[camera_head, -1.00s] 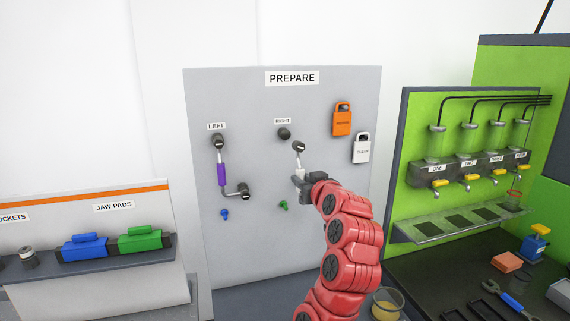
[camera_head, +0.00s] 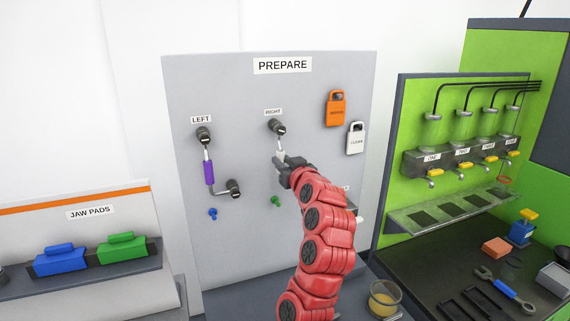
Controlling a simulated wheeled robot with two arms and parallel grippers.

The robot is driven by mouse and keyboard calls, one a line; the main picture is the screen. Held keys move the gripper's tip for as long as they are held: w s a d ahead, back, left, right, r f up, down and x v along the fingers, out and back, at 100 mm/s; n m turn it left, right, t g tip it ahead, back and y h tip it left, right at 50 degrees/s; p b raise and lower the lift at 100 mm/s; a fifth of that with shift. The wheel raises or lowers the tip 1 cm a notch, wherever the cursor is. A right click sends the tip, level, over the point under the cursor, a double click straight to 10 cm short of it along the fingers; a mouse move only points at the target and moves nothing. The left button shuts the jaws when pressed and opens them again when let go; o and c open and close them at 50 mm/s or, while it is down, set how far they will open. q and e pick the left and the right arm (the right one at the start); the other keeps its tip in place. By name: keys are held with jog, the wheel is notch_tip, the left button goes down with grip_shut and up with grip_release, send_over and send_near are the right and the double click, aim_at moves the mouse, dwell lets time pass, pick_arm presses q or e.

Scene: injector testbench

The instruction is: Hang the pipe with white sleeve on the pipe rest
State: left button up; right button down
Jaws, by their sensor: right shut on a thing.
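The pipe with the white sleeve (camera_head: 281,156) is upright in front of the grey PREPARE board. My right gripper (camera_head: 285,163) is shut on it around the sleeve. The pipe's dark top end overlaps the round black peg (camera_head: 273,125) under the RIGHT label; I cannot tell whether they touch. The lower part of this pipe is hidden behind my gripper and arm. A matching pipe with a purple sleeve (camera_head: 209,173) hangs under the LEFT label at the left of the board. My left gripper is not in view.
An orange tag (camera_head: 335,108) and a white tag (camera_head: 356,138) hang right of the pipe. Small blue (camera_head: 213,214) and green (camera_head: 275,200) pegs sit lower on the board. A cup of yellow liquid (camera_head: 384,298) stands right of my arm.

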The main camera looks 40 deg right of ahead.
jog(key=shift+w+d+r, duration=0.1)
jog(key=shift+b, duration=0.35)
dwell(0.4)
jog(key=shift+w, duration=0.15)
dwell(0.5)
jog(key=c, duration=0.6)
grip_release()
